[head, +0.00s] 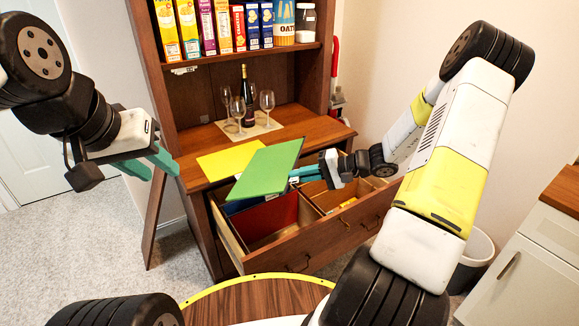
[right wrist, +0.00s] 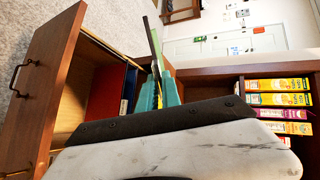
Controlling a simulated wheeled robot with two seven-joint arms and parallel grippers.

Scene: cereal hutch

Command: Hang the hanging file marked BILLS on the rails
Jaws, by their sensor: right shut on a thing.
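My right gripper (head: 303,174) is shut on a green hanging file (head: 266,167) by its right edge and holds it tilted above the open drawer (head: 232,246). In the right wrist view, the green file (right wrist: 153,42) stands edge-on between the teal fingers (right wrist: 159,92). A yellow file (head: 222,160) lies on the hutch counter, partly behind the green one. A red file (head: 270,217) and a blue file (head: 238,206) are in the drawer. No BILLS marking is readable, and the rails are not clearly seen. My left gripper (head: 149,163) is open and empty, left of the hutch.
A bottle (head: 244,90) and several wine glasses (head: 267,100) stand on a mat on the counter behind the files. Cereal boxes (head: 222,25) fill the shelf above. Compartments at the drawer's right (head: 335,197) hold small things.

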